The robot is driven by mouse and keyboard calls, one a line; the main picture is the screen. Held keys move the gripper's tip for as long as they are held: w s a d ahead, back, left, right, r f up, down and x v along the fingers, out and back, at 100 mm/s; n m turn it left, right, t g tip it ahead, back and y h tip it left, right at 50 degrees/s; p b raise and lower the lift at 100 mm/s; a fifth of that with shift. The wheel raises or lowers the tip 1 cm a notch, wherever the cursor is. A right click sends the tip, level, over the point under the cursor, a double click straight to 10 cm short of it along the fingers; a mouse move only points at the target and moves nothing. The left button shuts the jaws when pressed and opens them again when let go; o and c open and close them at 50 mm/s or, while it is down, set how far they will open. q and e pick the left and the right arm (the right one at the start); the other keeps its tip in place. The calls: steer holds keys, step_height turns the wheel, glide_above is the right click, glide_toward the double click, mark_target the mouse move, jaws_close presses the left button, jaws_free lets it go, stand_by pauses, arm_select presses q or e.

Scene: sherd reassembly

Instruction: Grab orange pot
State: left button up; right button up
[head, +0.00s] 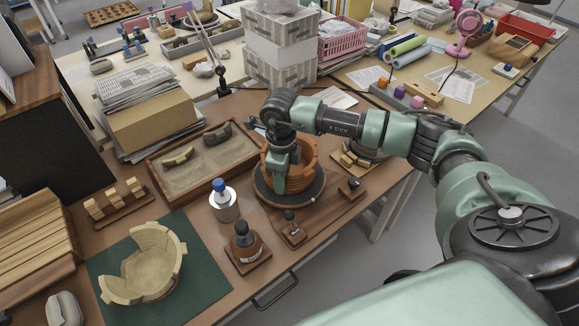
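The orange pot (301,174) stands upright on a dark round turntable (263,193) on the brown desk. Its wall shows horizontal ridges. My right arm comes in from the right, and my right gripper (282,172) points down at the pot's left side. The gripper and wrist cover part of the pot's rim and left wall. The fingertips are too small and hidden to show whether they touch the pot or are closed on it. My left gripper is not in this view.
A sand tray (153,165) with sherds lies left of the pot. A blue-capped jar (224,205), a brown bottle (243,236) and a small stamp-like tool (291,228) stand close in front. A broken beige bowl (143,272) sits on a green mat (205,285).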

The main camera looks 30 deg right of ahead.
jaws_close()
stand_by(1.3)
steer(key=shift+r, duration=0.1)
